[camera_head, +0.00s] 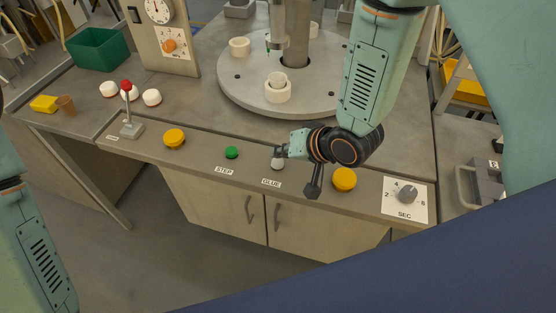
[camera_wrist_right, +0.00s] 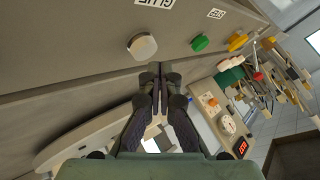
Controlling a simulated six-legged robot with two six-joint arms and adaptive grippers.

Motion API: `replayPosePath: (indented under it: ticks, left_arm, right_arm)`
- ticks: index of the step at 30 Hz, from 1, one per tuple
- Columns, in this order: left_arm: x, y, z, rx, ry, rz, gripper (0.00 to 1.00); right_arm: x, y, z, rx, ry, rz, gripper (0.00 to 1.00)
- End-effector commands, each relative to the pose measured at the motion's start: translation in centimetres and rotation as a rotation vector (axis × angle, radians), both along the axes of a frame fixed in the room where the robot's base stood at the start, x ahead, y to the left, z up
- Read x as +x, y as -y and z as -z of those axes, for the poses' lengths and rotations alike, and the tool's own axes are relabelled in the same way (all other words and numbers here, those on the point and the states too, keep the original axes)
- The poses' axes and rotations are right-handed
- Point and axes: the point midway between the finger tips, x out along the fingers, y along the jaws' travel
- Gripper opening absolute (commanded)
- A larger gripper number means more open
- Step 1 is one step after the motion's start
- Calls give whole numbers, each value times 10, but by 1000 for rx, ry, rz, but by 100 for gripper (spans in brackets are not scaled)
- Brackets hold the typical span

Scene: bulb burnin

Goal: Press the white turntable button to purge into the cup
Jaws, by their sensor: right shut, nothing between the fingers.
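The white button (camera_head: 278,164) sits on the console's front strip by the GLUE label; in the right wrist view it is a pale round knob (camera_wrist_right: 142,46). My right gripper (camera_head: 280,151) is shut and empty, its tips close to the button and partly over it in the head view. In the wrist view its fingertips (camera_wrist_right: 160,72) lie below and right of the button, with a visible gap. A small pale cup (camera_head: 278,78) stands in a white ring holder (camera_head: 278,95) on the grey turntable (camera_head: 240,91). My left gripper is out of view.
A green button (camera_head: 231,153) by the STEP label and yellow buttons (camera_head: 174,138) (camera_head: 344,179) flank the white one. A dial (camera_head: 406,194) is at right.

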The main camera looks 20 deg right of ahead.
Motion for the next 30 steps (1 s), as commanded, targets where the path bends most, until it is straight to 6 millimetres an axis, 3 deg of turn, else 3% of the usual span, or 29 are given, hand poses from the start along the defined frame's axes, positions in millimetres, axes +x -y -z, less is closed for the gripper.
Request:
replayPosePath:
  ticks: [30]
  left_arm:
    - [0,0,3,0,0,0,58]
  right_arm:
    - [0,0,10,0,0,0,0]
